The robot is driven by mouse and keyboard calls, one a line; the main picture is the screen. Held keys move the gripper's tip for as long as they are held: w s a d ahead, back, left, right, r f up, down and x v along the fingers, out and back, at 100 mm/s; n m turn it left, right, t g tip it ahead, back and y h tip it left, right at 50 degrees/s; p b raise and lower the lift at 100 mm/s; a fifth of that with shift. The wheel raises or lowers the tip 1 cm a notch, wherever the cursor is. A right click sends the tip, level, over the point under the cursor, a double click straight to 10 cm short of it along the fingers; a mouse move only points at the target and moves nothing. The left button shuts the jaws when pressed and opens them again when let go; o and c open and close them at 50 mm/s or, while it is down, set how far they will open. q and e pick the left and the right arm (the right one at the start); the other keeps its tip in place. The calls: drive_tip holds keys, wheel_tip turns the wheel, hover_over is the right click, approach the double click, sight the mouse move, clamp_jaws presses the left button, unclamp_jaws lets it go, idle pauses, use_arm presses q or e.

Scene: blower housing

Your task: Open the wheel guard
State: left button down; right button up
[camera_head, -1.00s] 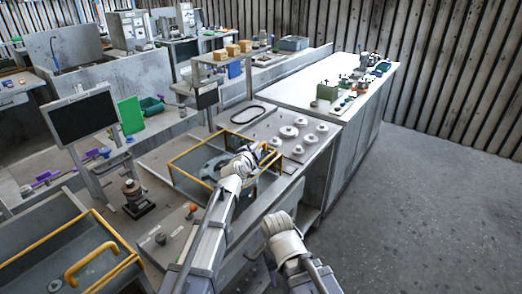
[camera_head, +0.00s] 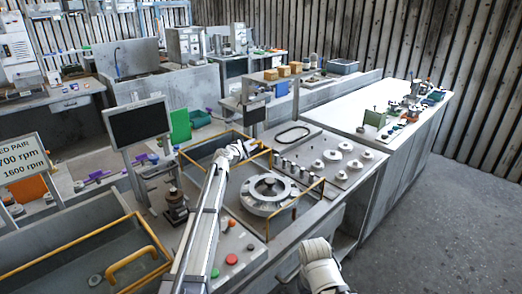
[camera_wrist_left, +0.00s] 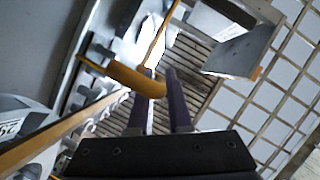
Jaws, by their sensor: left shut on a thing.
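The wheel guard (camera_head: 207,143), with yellow edges, stands at the back left of the round grey wheel (camera_head: 268,195) in the head view. The wheel shows from above, uncovered. My left gripper (camera_head: 243,150) is at the guard, behind the wheel, its fingers too small to make out there.
A panel with several round knobs (camera_head: 345,147) lies right of the wheel. A yellow-railed bin (camera_head: 75,255) with a yellow handle is at the lower left. Buttons (camera_head: 232,259) sit in front of the wheel. A monitor (camera_head: 138,122) stands at the left. Floor at the right is clear.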

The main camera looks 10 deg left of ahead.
use_arm(q)
drive_tip(key=shift+w+a, duration=0.35)
drive_tip(key=shift+a, duration=0.2)
drive_tip(key=c, duration=0.8)
unclamp_jaws()
drive_tip(key=shift+c, duration=0.2)
drive_tip(key=shift+s+a+r, duration=0.1)
drive_tip(key=shift+s+r, duration=0.05)
drive_tip(key=shift+s, duration=0.3)
drive_tip(key=p+v, duration=0.1)
drive_tip(key=v, duration=0.6)
drive_tip(key=shift+p, duration=0.35)
drive_tip(key=shift+w, duration=0.1)
